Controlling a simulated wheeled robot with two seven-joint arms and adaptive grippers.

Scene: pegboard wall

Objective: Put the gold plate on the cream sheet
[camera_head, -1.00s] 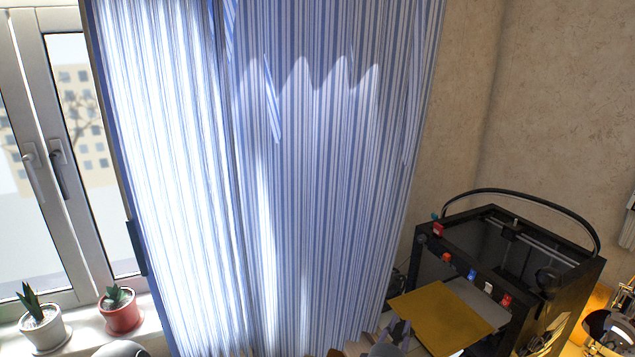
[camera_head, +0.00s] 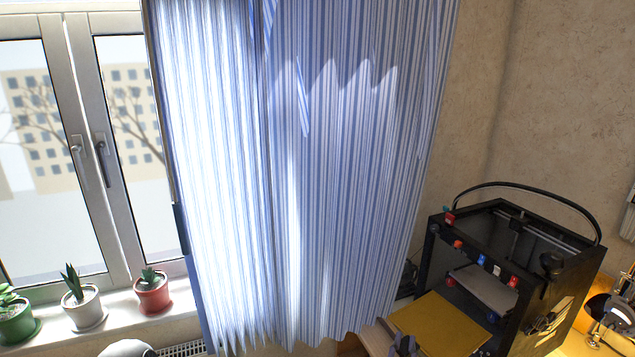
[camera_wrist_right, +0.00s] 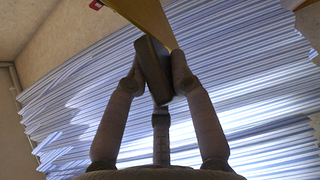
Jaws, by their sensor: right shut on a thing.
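The gold plate (camera_head: 440,326) is a flat, square sheet in front of the black printer at the lower right of the head view. My right gripper (camera_head: 404,345) is shut on its near left edge, at the bottom of that view. In the right wrist view the fingers (camera_wrist_right: 158,72) close on the edge of the gold plate (camera_wrist_right: 148,16). A pale grey sheet (camera_head: 486,285) lies inside the printer, just beyond the plate. I cannot tell whether it is the cream sheet. My left gripper is not in view.
The black printer (camera_head: 570,262) has a frame with red and blue parts at its corners. A striped curtain (camera_head: 330,180) hangs to the left of the plate. Potted plants (camera_head: 152,293) stand on the windowsill. A lamp (camera_head: 612,308) is at the right edge.

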